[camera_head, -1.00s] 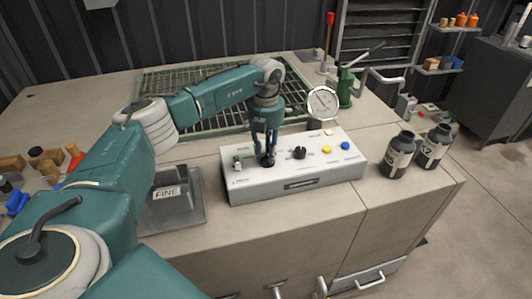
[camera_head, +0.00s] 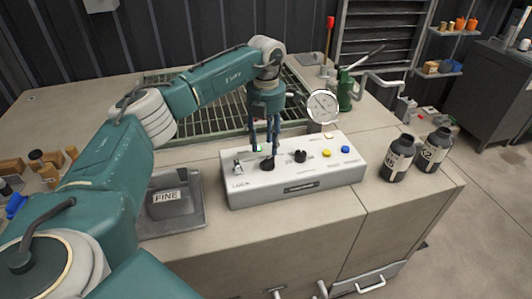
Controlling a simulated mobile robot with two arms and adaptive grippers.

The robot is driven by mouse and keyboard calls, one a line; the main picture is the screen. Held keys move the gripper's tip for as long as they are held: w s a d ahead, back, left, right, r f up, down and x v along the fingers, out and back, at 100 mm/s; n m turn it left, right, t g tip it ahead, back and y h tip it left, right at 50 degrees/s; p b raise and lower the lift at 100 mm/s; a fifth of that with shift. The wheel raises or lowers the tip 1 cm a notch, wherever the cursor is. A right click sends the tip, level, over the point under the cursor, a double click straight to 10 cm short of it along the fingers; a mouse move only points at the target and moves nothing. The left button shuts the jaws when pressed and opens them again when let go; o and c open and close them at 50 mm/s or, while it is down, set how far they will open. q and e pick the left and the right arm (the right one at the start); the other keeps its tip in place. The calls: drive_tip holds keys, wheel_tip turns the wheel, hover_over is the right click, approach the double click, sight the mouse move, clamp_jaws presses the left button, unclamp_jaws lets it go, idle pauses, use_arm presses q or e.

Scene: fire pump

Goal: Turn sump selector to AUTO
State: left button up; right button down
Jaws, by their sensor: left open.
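A white control box (camera_head: 250,193) stands on the bench. On its top are two black rotary knobs, a left knob (camera_head: 267,164) and a middle knob (camera_head: 300,156); their labels are too small to read, so I cannot tell which is the sump selector. My left gripper (camera_head: 265,148) points down just above and behind the left knob, its dark fingers apart and empty. A small green light (camera_head: 259,148) shows beside the fingers. The knob's pointer direction is not clear. My right gripper is not in view.
A toggle switch (camera_head: 238,169), a yellow button (camera_head: 326,153) and a blue button (camera_head: 345,149) are also on the box. A gauge (camera_head: 322,106) stands behind it. Two dark bottles (camera_head: 397,160) stand to the right, a grey FINE block (camera_head: 167,198) to the left.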

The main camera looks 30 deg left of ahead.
sight(267, 158)
use_arm(q)
wheel_tip(267, 158, up, 6)
drive_tip(key=shift+r, duration=0.15)
drive_tip(key=shift+d, duration=0.1)
idle(0.5)
